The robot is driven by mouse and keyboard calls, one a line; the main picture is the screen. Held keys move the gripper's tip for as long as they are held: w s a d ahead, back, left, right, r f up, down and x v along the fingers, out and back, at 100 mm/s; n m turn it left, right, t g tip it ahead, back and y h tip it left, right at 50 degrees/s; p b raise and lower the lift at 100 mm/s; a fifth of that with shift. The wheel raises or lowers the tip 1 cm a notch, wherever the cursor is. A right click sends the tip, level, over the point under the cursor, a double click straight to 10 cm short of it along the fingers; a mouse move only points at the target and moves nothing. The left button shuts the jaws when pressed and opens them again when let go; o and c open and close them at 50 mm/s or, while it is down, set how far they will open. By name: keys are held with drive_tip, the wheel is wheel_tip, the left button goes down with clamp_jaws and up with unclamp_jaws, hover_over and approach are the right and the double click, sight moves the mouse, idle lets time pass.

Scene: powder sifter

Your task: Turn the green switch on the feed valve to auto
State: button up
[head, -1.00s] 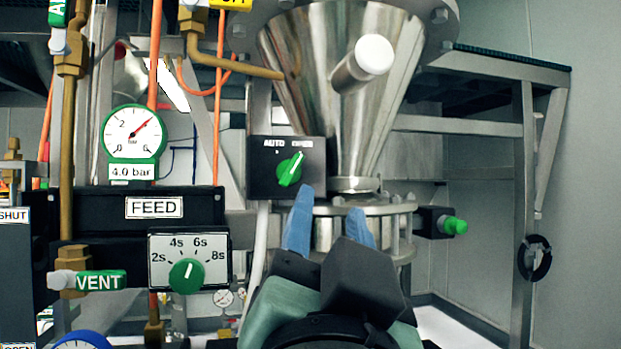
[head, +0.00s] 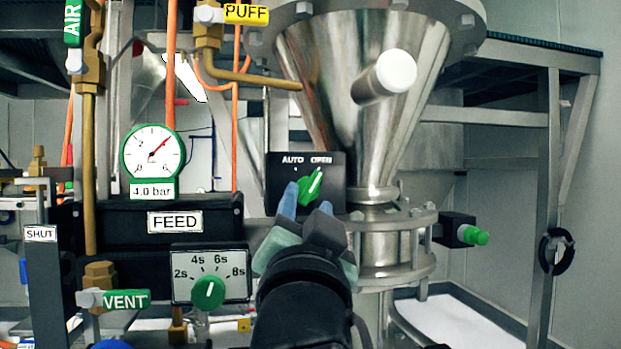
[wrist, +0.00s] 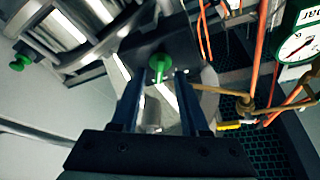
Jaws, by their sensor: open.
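The green switch (head: 312,186) is a knob on a black box (head: 333,167) marked AUTO on the left and OPEN on the right. Its pointer leans up and right, toward OPEN. My gripper (head: 306,203) is open, with its blue fingertips just in front of the switch's lower part in the head view. In the wrist view the switch (wrist: 160,68) shows between and slightly beyond the two fingers (wrist: 158,85). I cannot tell whether a finger touches it.
A FEED box (head: 190,222) with a 4.0 bar gauge (head: 154,151) and a green timer dial (head: 209,291) stand left. A steel cone hopper (head: 365,110) with a white-capped stub (head: 397,70) is behind and above. A green-tipped fitting (head: 475,236) sticks out right.

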sight(310, 188)
drive_tip(key=shift+p+x, duration=0.35)
drive_tip(key=shift+x, duration=0.8)
clamp_jaws()
